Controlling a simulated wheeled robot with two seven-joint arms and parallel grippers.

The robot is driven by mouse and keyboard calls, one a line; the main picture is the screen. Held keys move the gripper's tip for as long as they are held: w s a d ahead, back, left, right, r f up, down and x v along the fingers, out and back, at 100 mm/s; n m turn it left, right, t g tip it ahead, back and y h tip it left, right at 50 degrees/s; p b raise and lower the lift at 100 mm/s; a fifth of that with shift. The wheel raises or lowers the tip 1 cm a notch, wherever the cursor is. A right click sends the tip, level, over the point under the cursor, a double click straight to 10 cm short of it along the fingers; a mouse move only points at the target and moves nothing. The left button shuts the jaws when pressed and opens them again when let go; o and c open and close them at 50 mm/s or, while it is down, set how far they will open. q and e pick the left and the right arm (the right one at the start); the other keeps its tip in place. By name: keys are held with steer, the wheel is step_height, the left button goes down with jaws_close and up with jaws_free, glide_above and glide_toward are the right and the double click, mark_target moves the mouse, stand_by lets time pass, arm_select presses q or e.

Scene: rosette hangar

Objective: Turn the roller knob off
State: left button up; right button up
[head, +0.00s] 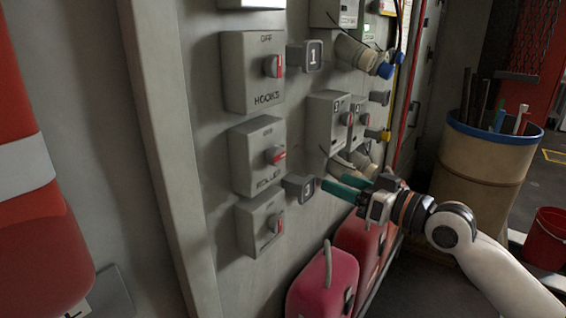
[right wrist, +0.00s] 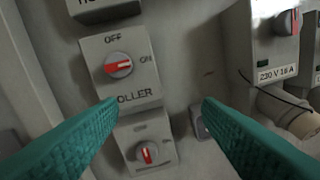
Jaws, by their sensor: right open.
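The roller knob (head: 275,155) is a grey rotary knob with a red mark, on a grey box (head: 243,168) on the wall panel. In the right wrist view the roller knob (right wrist: 119,65) has its red mark lying nearly level, in line with the ON label; OFF is printed above. My right gripper (head: 341,185) has teal fingers and is open and empty, out from the panel, to the right of and a little below the knob. My left gripper is out of view.
The hook box (head: 252,70) is above and another knob box (head: 259,222) below. Numbered tags (head: 299,188), sockets and plugs (head: 385,70) jut out nearby. Red containers (head: 325,285) stand below, a barrel (head: 485,165) at right.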

mark_target(279, 159)
steer(key=s+a+r+n+g+y, duration=0.1)
steer(key=s+a+r+n, duration=0.1)
steer(key=s+a+r, duration=0.15)
steer(key=p+x, duration=0.2)
steer(key=x, duration=0.2)
steer(key=p+x, duration=0.2)
steer(key=x, duration=0.3)
steer(key=shift+w+a+r, duration=0.1)
steer(key=shift+w+r, duration=0.1)
steer(key=shift+w, duration=0.1)
steer(key=shift+w+a+f, duration=0.1)
steer(key=shift+w+a, duration=0.25)
steer(key=shift+a, duration=0.15)
